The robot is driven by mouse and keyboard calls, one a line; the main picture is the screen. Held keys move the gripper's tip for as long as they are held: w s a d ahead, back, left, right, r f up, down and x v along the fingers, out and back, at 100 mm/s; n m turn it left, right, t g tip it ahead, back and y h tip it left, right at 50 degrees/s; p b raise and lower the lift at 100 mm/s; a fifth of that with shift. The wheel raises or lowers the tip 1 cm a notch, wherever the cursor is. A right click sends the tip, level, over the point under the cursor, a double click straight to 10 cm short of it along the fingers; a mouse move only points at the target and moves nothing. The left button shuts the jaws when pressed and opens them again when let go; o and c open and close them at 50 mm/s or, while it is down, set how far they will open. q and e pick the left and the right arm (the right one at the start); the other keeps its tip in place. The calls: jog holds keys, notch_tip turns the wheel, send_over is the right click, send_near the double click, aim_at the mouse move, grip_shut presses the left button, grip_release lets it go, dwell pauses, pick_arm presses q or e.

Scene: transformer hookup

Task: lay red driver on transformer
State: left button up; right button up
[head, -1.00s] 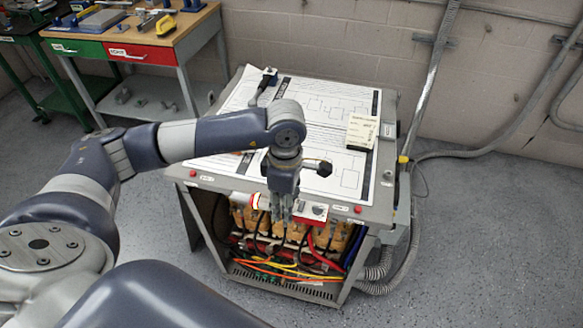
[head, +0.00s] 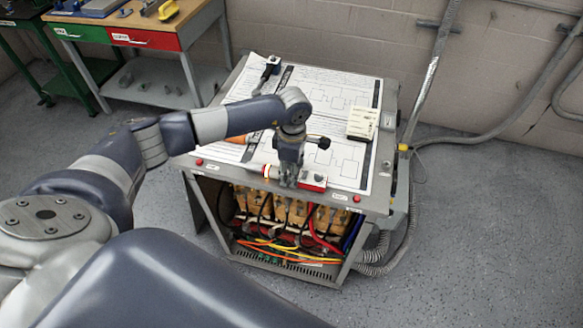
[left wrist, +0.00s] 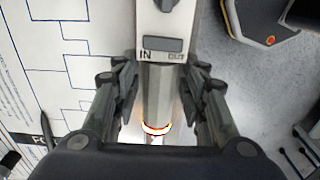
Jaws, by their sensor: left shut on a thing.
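The red driver (head: 314,183) lies crosswise in my left gripper (head: 288,182), with its red end to the right and a glowing ring at its left end. My left gripper is shut on its grey middle. In the left wrist view the driver's grey body (left wrist: 163,28) shows an IN/OUT label, with the fingers (left wrist: 158,95) on both sides. The transformer (head: 340,205) is a grey cabinet with an open front. The driver is over its front top edge; whether it touches cannot be told. My right gripper is not in view.
Printed sheets (head: 335,98) cover much of the top. A small cream box (head: 362,124) stands at the right, a black-handled tool (head: 267,72) lies at the back left, and an orange item (head: 238,138) is partly hidden behind my arm. A workbench (head: 125,28) stands at the back left.

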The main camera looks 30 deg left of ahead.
pick_arm(q)
jog(key=o, duration=1.3)
jog(key=shift+s+f, duration=0.1)
notch_tip(320, 180, up, 12)
jog(key=b, duration=0.3)
jog(key=shift+d, duration=0.1)
